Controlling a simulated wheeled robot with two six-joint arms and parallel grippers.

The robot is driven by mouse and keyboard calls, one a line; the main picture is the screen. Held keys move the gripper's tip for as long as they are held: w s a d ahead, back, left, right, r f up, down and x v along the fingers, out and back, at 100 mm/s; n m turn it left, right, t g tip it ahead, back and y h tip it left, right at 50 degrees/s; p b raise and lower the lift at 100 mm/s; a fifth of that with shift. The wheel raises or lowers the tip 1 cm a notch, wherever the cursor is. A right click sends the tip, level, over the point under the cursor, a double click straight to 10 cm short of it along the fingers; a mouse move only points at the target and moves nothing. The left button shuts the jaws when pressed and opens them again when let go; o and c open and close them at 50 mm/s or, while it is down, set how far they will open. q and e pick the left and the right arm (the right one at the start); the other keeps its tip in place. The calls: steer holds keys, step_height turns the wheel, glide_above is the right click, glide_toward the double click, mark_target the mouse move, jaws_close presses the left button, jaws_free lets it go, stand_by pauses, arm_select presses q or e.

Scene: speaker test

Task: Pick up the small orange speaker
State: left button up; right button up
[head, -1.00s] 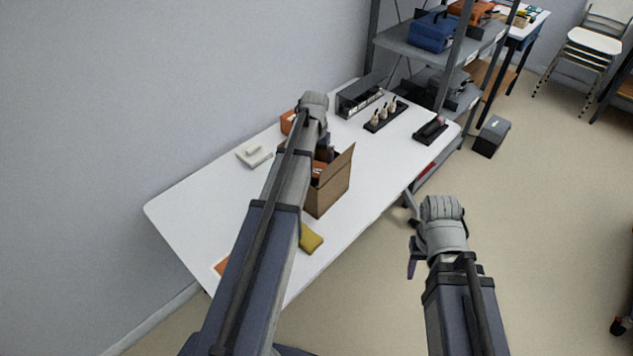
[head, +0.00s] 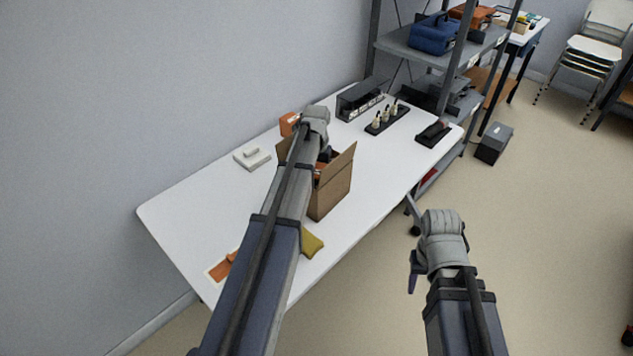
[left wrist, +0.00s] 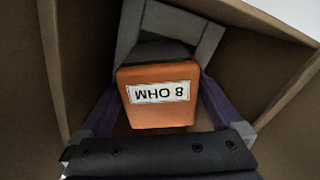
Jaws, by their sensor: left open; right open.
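The small orange speaker (left wrist: 160,95), with a white "8 OHM" label, is inside an open cardboard box (head: 332,193) on the white table. In the left wrist view, my left gripper (left wrist: 158,112) is open inside the box, with one purple finger on each side of the speaker. I cannot tell whether they touch it. In the head view, a bit of orange shows in the box beside my left arm, and the left fingers are mostly hidden. My right gripper (head: 413,275) is open and empty, off the table's front edge.
The box walls (left wrist: 275,85) stand close around the left gripper. On the table (head: 190,215) are another orange object (head: 289,123), a pale device (head: 252,157), a yellow item (head: 312,244), an orange-marked card (head: 218,270) and black racks (head: 387,119). A grey shelf (head: 400,43) stands behind.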

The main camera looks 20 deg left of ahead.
arm_select(q)
jaws_close()
stand_by(0.7)
